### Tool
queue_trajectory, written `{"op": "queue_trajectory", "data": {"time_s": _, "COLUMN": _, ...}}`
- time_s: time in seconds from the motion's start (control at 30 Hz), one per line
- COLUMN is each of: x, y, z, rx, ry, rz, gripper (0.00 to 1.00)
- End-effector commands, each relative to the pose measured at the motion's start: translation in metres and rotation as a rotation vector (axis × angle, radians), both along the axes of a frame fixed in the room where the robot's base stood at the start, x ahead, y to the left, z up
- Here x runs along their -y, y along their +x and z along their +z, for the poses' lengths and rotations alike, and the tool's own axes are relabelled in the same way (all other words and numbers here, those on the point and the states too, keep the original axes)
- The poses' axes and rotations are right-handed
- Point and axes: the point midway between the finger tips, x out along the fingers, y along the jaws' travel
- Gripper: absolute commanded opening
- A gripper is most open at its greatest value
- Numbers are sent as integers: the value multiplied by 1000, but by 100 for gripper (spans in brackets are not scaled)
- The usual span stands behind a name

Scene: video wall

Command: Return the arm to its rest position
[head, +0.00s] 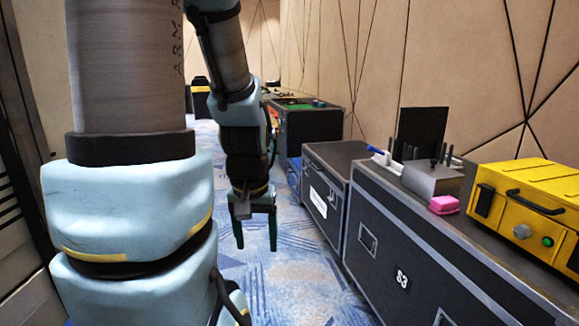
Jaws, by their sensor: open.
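My arm hangs down from the upper part of the head view, its links light blue, grey and black. My gripper (254,232) is at its lower end, with two thin dark fingers pointing down and spread apart. Nothing is between the fingers. It hangs over the patterned blue carpet (285,290), to the left of the row of black cases and apart from them.
A black case (385,275) marked S3 stands at right, bearing a yellow box (535,185), a pink block (443,204) and a grey holder (432,181). Further black cases (326,208) line the right wall. Carpet between is clear.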

Motion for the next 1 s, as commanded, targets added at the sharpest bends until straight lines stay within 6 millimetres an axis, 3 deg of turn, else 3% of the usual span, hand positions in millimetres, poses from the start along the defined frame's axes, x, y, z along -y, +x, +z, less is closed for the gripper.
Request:
{"op": "queue_trajectory", "data": {"time_s": 0.03, "x": 0, "y": 0, "z": 26, "rx": 0, "ry": 0, "rz": 0, "gripper": 71}}
{"op": "queue_trajectory", "data": {"time_s": 0.2, "x": 0, "y": 0, "z": 78, "rx": 1, "ry": 0, "rz": -1, "gripper": 71}}
{"op": "queue_trajectory", "data": {"time_s": 0.4, "x": 0, "y": 0, "z": 119, "rx": 1, "ry": 0, "rz": -1, "gripper": 71}}
{"op": "queue_trajectory", "data": {"time_s": 0.57, "x": 0, "y": 0, "z": 130, "rx": 1, "ry": 0, "rz": -2, "gripper": 71}}
{"op": "queue_trajectory", "data": {"time_s": 1.0, "x": 0, "y": 1, "z": 128, "rx": 1, "ry": 0, "rz": -2, "gripper": 71}}
